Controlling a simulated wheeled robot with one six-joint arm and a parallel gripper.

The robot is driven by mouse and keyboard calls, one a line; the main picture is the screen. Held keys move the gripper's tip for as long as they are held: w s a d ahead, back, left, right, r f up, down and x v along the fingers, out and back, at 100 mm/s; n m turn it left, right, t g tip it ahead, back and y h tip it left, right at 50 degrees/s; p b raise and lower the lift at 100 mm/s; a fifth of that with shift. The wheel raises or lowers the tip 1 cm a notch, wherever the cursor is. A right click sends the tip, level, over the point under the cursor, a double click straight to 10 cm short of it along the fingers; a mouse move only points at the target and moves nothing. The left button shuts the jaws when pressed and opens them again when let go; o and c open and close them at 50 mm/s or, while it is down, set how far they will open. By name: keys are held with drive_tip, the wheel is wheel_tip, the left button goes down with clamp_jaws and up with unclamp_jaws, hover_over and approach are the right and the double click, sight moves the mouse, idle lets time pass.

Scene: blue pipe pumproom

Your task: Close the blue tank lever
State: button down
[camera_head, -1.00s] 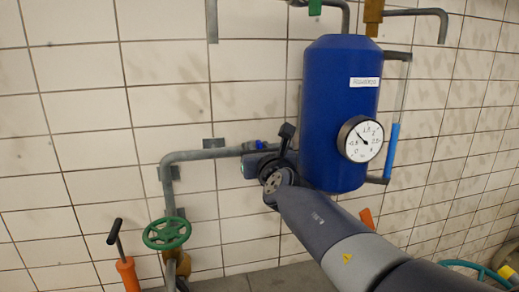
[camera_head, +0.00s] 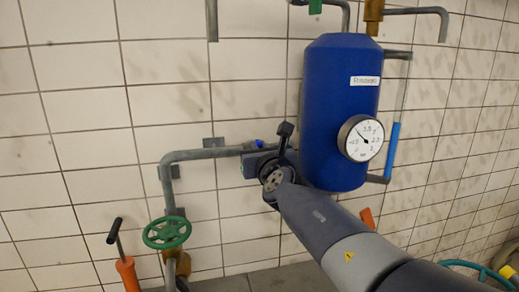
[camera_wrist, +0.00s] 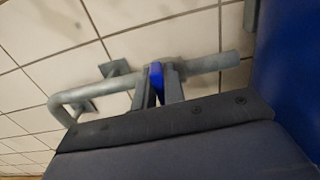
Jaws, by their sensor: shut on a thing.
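The blue tank (camera_head: 341,115) is fixed upright on the tiled wall, with a round gauge (camera_head: 360,138) on its front. A grey pipe (camera_head: 215,153) runs from the left to the tank's lower left side. The small blue lever (camera_head: 259,143) sits on this pipe, just left of the tank. In the wrist view the blue lever (camera_wrist: 156,74) lies between the two grey fingers of my gripper (camera_wrist: 160,88), which is shut on it close to the pipe (camera_wrist: 205,64). The lever's lower part is hidden by the fingers. In the head view my wrist hides most of the gripper.
A green handwheel (camera_head: 166,232) sits on the pipe at lower left, beside an orange tool with a black handle (camera_head: 126,268). A blue tube (camera_head: 391,150) stands right of the tank. The wall left of the pipe is bare.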

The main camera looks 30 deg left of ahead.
drive_tip(key=c, duration=1.5)
unclamp_jaws()
drive_tip(key=shift+s, duration=0.1)
drive_tip(key=b+v, duration=0.1)
drive_tip(key=v, duration=0.9)
drive_tip(key=shift+s+d+b, duration=0.25)
drive_tip(key=shift+d+b, duration=0.05)
drive_tip(key=shift+b, duration=0.1)
drive_tip(key=p+x, duration=0.2)
drive_tip(key=x, duration=0.9)
drive_tip(key=shift+s, duration=0.1)
